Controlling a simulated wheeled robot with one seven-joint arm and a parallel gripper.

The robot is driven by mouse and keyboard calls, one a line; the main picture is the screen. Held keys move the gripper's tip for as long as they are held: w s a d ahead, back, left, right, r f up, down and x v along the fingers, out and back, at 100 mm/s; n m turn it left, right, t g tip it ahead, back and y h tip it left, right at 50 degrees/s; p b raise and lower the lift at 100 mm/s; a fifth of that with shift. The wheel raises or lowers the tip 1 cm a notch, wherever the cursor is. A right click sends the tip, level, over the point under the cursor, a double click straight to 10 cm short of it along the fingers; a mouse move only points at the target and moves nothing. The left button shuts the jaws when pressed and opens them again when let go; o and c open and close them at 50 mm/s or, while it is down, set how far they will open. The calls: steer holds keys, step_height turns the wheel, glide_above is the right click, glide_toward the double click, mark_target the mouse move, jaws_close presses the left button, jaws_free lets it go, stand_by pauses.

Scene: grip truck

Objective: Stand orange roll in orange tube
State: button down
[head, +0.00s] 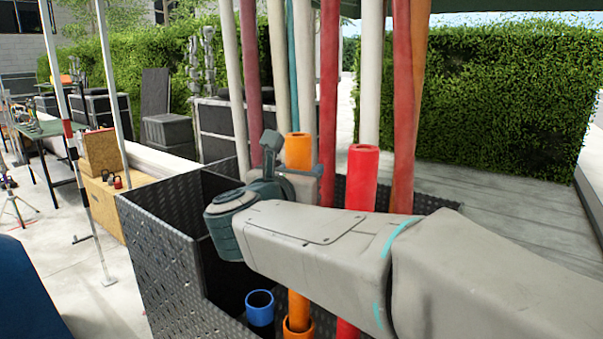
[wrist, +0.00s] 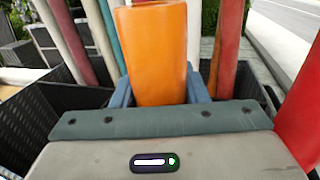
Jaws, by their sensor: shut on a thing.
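The orange roll (head: 298,150) stands upright in the head view, and its top sticks up above my gripper (head: 296,172). My gripper is shut on the roll; in the wrist view the blue-grey fingers (wrist: 160,96) sit on both sides of the orange roll (wrist: 155,50). My arm hides the roll's middle. Below the arm, the roll's lower part shows over the orange tube (head: 298,328), a ring at the picture's bottom edge. The lower end appears to be within the ring, but how deep I cannot tell.
A blue tube (head: 260,307) stands left of the orange tube in the dark ribbed crate (head: 165,270). A red roll (head: 362,180) stands close on the right. Several tall white, red and purple rolls stand behind. A hedge (head: 500,100) is at the back right.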

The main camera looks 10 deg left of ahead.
stand_by(0.4)
steer(key=c, duration=0.7)
jaws_free()
steer(key=shift+c, duration=0.2)
steer(key=shift+f, duration=0.1)
steer(key=shift+s, duration=0.1)
